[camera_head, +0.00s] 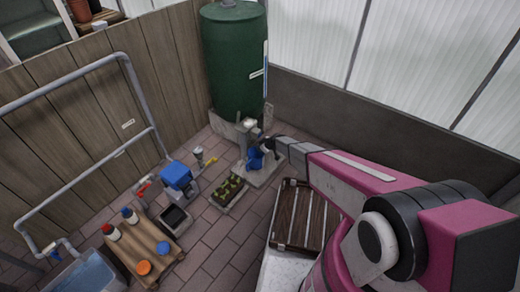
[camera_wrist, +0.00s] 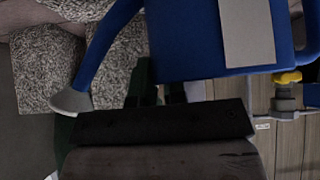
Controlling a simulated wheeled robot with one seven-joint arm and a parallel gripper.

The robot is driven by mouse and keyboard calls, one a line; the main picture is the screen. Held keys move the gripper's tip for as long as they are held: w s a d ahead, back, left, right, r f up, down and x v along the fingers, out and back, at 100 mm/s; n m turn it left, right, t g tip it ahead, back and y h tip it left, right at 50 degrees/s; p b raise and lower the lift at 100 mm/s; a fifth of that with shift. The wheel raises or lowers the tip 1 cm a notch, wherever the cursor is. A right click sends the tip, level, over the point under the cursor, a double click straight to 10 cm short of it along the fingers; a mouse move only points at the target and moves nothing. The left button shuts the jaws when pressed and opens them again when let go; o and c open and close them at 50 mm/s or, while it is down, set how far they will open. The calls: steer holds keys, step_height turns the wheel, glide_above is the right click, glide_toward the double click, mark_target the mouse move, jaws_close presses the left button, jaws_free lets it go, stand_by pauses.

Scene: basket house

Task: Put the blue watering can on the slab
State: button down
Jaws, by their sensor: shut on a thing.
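The blue watering can (camera_head: 255,159) is at my gripper (camera_head: 268,147), over the pale grey slab (camera_head: 267,176) in front of the green barrel in the head view. In the wrist view the can's blue body (camera_wrist: 190,45) with a grey label fills the top, and its spout ends in a grey rose at lower left. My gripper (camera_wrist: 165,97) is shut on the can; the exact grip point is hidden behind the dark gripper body. I cannot tell whether the can touches the slab.
The green barrel (camera_head: 234,65) stands close behind the slab. A seedling tray (camera_head: 229,194) is left of it, and a dark slatted rack (camera_head: 303,218) is to the right. A blue box-like object (camera_head: 177,176) and a wooden table (camera_head: 142,250) with bottles stand further left.

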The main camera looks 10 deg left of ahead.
steer(key=c, duration=1.2)
jaws_free()
steer(key=shift+w+a+f, duration=0.1)
steer(key=shift+a+f, duration=0.05)
steer(key=shift+a, duration=0.05)
steer(key=shift+o, duration=0.2)
steer(key=s+d+r+m+h, duration=0.15)
steer(key=s+d+r, duration=0.25)
steer(key=d+r, duration=0.55)
steer(key=s+d+r+m+g+h, duration=0.1)
steer(key=s+d+r+m, duration=0.25)
steer(key=d+r, duration=0.55)
steer(key=s+d+r+m+h, duration=0.1)
steer(key=s+d+r, duration=0.3)
steer(key=d+r, duration=0.5)
steer(key=s+d+r+m+g+h, duration=0.1)
steer(key=s+d+r+m+h, duration=0.3)
steer(key=s+d+r+m, duration=0.4)
steer(key=s+d+r, duration=0.5)
steer(key=d+r, duration=0.2)
steer(key=d, duration=0.2)
steer(key=shift+s+r+m+g, duration=0.2)
steer(key=shift+m+g, duration=0.1)
steer(key=shift+g, duration=0.1)
